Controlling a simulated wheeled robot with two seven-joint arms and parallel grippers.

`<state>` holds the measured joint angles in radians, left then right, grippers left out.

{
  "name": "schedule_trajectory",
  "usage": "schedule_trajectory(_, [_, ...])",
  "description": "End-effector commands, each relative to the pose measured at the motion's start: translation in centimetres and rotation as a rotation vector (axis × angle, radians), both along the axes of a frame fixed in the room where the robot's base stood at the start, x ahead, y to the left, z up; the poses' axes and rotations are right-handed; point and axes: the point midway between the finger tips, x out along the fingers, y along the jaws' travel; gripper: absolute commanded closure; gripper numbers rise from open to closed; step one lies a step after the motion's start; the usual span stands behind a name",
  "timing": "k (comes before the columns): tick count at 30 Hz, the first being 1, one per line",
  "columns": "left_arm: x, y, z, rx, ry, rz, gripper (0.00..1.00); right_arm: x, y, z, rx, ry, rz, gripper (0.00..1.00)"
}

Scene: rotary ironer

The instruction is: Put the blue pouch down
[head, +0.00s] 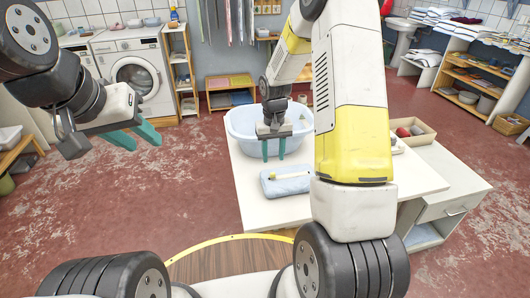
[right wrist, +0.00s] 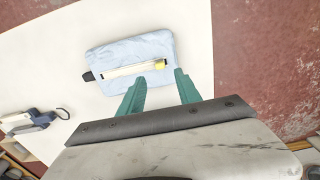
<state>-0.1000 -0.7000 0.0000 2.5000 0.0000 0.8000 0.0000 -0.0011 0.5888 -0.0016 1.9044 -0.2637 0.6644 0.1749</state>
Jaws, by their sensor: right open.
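The light blue pouch (head: 286,188) lies flat on the white table (head: 240,180), in front of the blue tub. In the right wrist view the pouch (right wrist: 112,57) shows a pale zip strip with a yellow end and a black tab at its left. My right gripper (head: 273,152) is open and empty. Its two teal fingers (right wrist: 160,88) are apart, close to the pouch's near edge in the wrist view; I cannot tell whether they touch it. My left gripper (head: 133,135) is off to the left over the floor, with fingers apart and nothing between them.
The blue tub (head: 240,122) stands on the table behind the pouch. A box with several items (head: 418,132) is at the table's right. A blue and white tool (right wrist: 28,122) lies left in the wrist view. Bare tabletop surrounds the pouch.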

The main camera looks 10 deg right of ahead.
Motion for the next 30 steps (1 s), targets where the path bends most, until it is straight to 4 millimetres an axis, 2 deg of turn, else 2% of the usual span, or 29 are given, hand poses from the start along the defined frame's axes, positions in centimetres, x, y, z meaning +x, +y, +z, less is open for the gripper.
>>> schedule_trajectory(3, [0.0, 0.0, 0.0, 0.0, 0.0, 0.0, 0.64, 0.1, 0.0, 2.2, -0.001, -0.003, 0.0, 0.6])
schedule_trajectory(11, [0.0, 0.0, 0.0, 0.0, 0.0, 0.0, 0.64, -0.3, 0.0, 5.2, 0.004, -0.015, -0.001, 0.6])
schedule_trajectory(14, [0.0, 0.0, 0.0, 0.0, 0.0, 0.0, 0.64, -1.3, 0.1, 8.3, 0.014, -0.055, -0.002, 0.6])
schedule_trajectory(17, [0.0, 0.0, 0.0, 0.0, 0.0, 0.0, 0.64, -3.4, 0.2, 12.6, 0.033, -0.117, -0.006, 0.6])
schedule_trajectory(21, [0.0, 0.0, 0.0, 0.0, 0.0, 0.0, 0.64, -7.5, 0.5, 18.4, 0.064, -0.214, -0.003, 0.6])
schedule_trajectory(27, [0.0, 0.0, 0.0, 0.0, 0.0, 0.0, 0.64, -14.5, 1.0, 24.1, 0.115, -0.352, 0.002, 0.6])
schedule_trajectory(30, [0.0, 0.0, 0.0, 0.0, 0.0, 0.0, 0.64, -17.9, 1.4, 25.7, 0.141, -0.417, 0.007, 0.6])
